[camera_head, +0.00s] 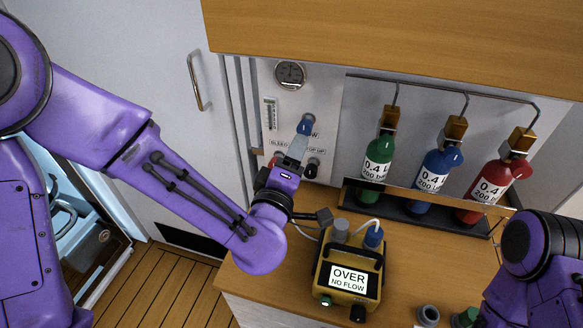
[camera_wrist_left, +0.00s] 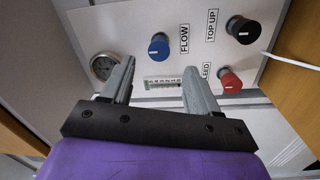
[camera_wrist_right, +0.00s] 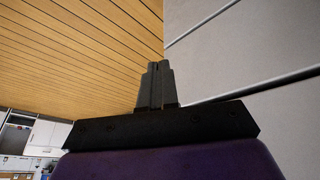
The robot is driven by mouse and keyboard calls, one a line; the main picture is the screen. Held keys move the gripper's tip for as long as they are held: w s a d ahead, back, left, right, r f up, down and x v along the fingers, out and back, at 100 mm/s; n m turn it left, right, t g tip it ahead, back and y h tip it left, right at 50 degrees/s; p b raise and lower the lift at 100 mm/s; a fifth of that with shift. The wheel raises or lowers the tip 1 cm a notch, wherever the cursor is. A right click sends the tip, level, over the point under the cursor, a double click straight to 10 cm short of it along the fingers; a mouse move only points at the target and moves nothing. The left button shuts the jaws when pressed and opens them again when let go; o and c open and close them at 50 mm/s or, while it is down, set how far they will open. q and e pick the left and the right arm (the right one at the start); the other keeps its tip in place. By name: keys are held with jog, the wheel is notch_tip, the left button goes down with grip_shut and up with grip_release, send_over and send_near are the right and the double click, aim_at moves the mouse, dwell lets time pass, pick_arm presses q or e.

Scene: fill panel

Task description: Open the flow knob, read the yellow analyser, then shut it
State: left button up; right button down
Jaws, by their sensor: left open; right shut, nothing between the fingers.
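The blue flow knob (camera_wrist_left: 159,46) sits on the white panel, labelled FLOW, with a white mark on its face. In the head view the flow knob (camera_head: 305,127) shows just beyond my left gripper (camera_head: 297,147). In the left wrist view my left gripper (camera_wrist_left: 157,85) is open and empty, its fingers pointing at the panel, the knob beyond the gap between them. The yellow analyser (camera_head: 347,270) stands on the wooden counter, its screen reading "OVER NO FLOW". My right gripper (camera_wrist_right: 157,85) is shut and empty, near a grey wall; it is hidden in the head view.
The black top-up knob (camera_wrist_left: 243,29) and red bleed knob (camera_wrist_left: 229,80) are close to the flow knob. A round gauge (camera_head: 290,75) is above. Green (camera_head: 376,160), blue (camera_head: 436,172) and red (camera_head: 486,192) bottles stand behind a rail at right.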

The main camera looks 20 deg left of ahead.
pick_arm(q)
jog(key=s+p, duration=0.3)
jog(key=p, duration=0.7)
jog(key=shift+s+f+p, duration=0.1)
jog(key=shift+s+p, duration=0.15)
jog(key=shift+p, duration=0.15)
